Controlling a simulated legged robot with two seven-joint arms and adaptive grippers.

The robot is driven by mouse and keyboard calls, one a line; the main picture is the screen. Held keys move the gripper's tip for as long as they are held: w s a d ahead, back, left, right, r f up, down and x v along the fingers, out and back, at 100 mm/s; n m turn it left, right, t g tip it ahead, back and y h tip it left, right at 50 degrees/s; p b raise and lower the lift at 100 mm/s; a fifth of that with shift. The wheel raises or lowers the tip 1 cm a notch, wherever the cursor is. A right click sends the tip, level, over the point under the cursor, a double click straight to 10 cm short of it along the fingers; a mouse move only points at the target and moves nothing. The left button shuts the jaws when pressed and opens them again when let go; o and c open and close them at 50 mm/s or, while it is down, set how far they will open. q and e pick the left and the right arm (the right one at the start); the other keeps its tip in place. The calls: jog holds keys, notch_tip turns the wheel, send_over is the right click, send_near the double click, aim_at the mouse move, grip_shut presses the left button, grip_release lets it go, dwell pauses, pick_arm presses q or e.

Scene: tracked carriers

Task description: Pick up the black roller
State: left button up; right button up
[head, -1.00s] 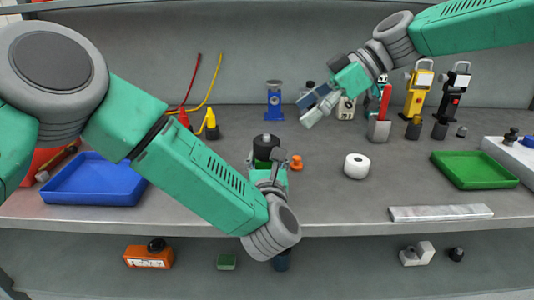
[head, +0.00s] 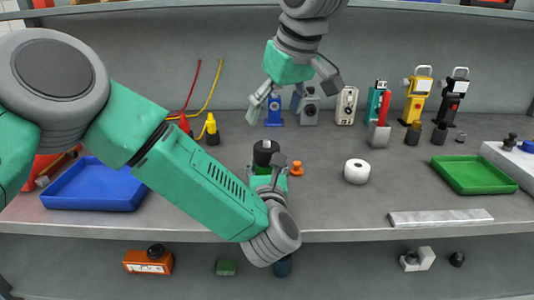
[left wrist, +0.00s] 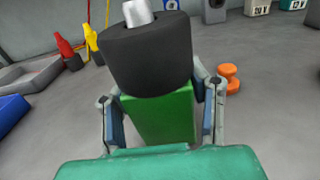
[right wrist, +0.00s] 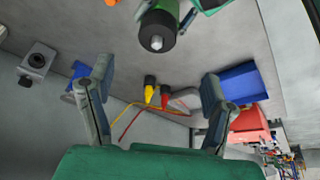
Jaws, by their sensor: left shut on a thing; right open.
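The black roller (head: 265,150) is a dark drum that stands upright at the front middle of the bench. In the left wrist view it shows close up (left wrist: 148,55), with a silver axle on top and a green block (left wrist: 158,115) directly below it. My left gripper (head: 270,182) is shut, its fingers on both sides of that green block. I cannot tell if the block touches the bench. My right gripper (head: 278,108) is open and empty, farther back above the bench, fingers pointing down. The right wrist view shows the roller (right wrist: 157,30) at its top, beyond the fingers.
An orange knob (head: 296,168) is close to the roller's right. A white roll (head: 357,171) and a green tray (head: 475,174) are farther right. A blue tray (head: 95,186) is left, beside my left arm. Several devices line the back, including a blue one (head: 273,120) near my right gripper.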

aim_at(268, 141)
jog(key=x, duration=1.1)
jog(key=shift+w+d, duration=0.15)
jog(key=shift+d, duration=0.15)
jog(key=c, duration=1.3)
